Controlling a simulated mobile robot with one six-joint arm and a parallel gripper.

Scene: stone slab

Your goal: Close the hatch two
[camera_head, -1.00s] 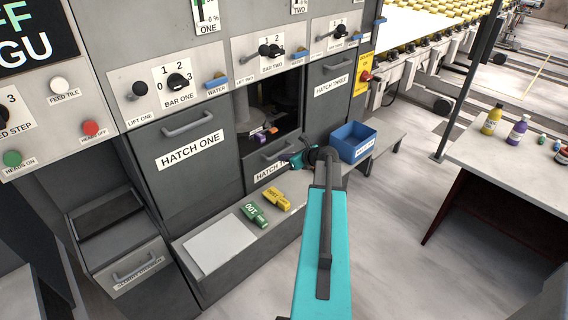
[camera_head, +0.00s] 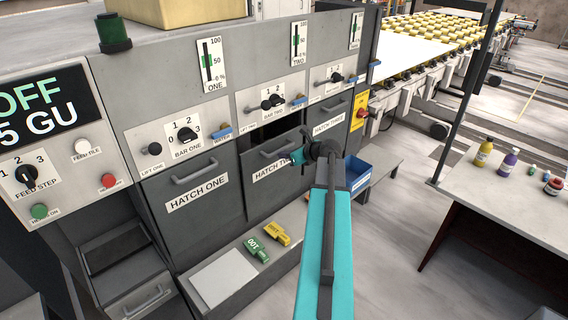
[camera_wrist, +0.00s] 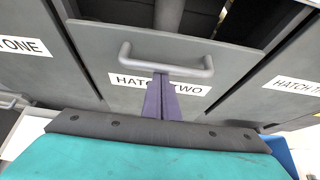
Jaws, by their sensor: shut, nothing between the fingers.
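Hatch two (camera_head: 272,165) is a grey panel with a bar handle and a "HATCH TWO" label, between hatch one and hatch three. Its panel is raised most of the way, with a dark gap above its top edge. My gripper (camera_head: 297,157) is in front of its right part, covering the end of the label. In the wrist view, hatch two (camera_wrist: 107,84) fills the middle, with its handle (camera_wrist: 165,62) across it. My gripper's purple fingers (camera_wrist: 164,92) are together, just below the handle and over the label. Whether they touch the panel I cannot tell.
Hatch one (camera_head: 197,190) and hatch three (camera_head: 330,122) are closed on either side. A blue bin (camera_head: 356,172) stands right of my gripper. A table with bottles (camera_head: 505,190) is further right.

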